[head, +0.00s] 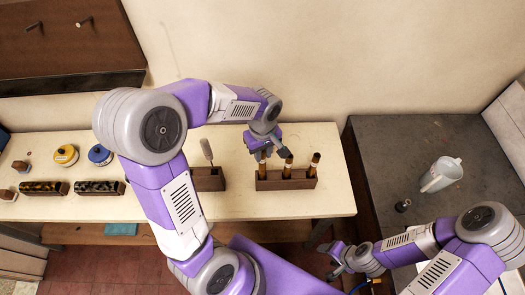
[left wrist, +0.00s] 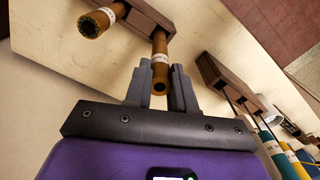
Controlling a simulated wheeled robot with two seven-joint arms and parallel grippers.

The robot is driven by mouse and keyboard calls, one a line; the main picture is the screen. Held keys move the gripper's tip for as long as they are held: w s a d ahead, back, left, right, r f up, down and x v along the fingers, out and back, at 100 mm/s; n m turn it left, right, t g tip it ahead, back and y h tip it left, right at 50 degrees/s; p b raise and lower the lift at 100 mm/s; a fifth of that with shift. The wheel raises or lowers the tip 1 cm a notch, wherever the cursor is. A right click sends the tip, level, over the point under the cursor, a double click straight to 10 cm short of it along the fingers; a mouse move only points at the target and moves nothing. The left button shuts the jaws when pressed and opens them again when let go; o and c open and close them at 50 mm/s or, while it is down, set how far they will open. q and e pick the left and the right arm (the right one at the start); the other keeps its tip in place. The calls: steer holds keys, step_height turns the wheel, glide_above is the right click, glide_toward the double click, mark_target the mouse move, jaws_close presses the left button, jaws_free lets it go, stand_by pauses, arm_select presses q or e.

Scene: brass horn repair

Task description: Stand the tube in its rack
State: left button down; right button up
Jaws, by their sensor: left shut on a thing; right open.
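The dark wooden rack (head: 273,184) stands near the right end of the pale bench and also shows in the left wrist view (left wrist: 133,14). My left gripper (head: 264,151) is above its left end, shut on a brown tube (head: 262,168) with a pale label. In the left wrist view the held tube (left wrist: 160,62) lies between the fingers, and its far end meets the rack. I cannot tell how deep it sits. Two similar tubes, a middle one (head: 288,167) and a right one (head: 314,164), stand in the rack, tilted slightly. My right gripper (head: 334,260) is open and empty, low beyond the bench's front.
A second wooden holder (head: 209,184) with an upright tool (head: 207,151) stands to the left. A yellow-topped tin (head: 65,155), a blue-topped tin (head: 100,155) and dark blocks lie farther left. A grey table (head: 395,150) with a pale jug (head: 441,174) is at the right.

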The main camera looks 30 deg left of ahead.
arm_select(q)
steer(key=shift+f+b, duration=1.3)
steer(key=shift+f, duration=0.35)
steer(key=c, duration=0.9)
jaws_free()
steer(key=shift+o, duration=0.2)
step_height(320, 180, up, 8)
steer(key=p, duration=0.1)
steer(key=shift+f, duration=0.2)
